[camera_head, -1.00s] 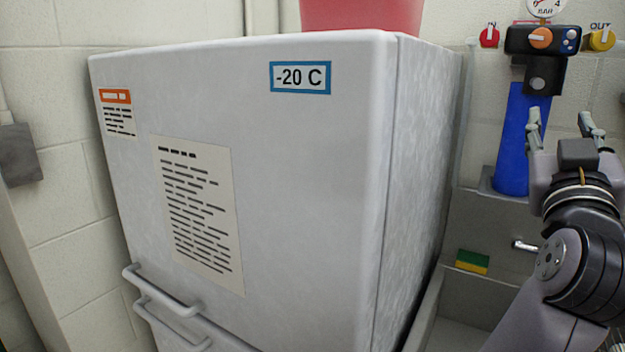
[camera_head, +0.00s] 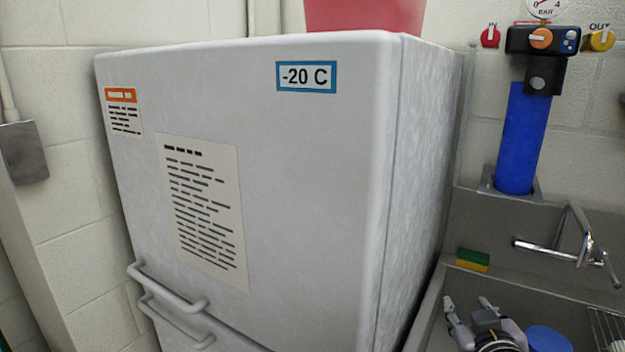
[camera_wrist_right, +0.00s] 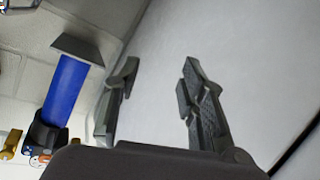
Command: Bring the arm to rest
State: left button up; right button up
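My right gripper (camera_head: 467,305) is low at the bottom right of the head view, in front of the sink. Its two fingers are apart with nothing between them. In the right wrist view the same gripper (camera_wrist_right: 158,95) shows its fingers spread and empty, with the white freezer side behind them. Most of the right arm is below the picture. My left gripper is in neither view.
A white freezer (camera_head: 290,180) with two handles fills the middle. A red container (camera_head: 365,15) stands on top. At right are a blue filter (camera_head: 523,140), a tap (camera_head: 560,250), a sponge (camera_head: 473,259) and a blue round object (camera_head: 548,339) in the sink.

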jog(key=s+a+f+n+g+y, duration=0.1)
jog(key=s+a+f+g+y, duration=0.3)
jog(key=s+f, duration=0.95)
jog(key=s+a+f+g+h, duration=0.15)
jog(key=s+f+g, duration=0.45)
jog(key=s+f, duration=0.7)
notch_tip(320, 180, down, 31)
jog(key=s+g+b, duration=0.1)
jog(key=s+g, duration=0.1)
jog(key=s+d+f+g+b, duration=0.1)
jog(key=s+d+f, duration=0.1)
jog(key=s+f, duration=1.3)
jog(key=shift+s+d+y, duration=0.2)
jog(key=shift+s+y, duration=0.15)
jog(key=shift+s, duration=0.05)
jog(key=shift+o, duration=0.4)
jog(key=shift+f, duration=0.1)
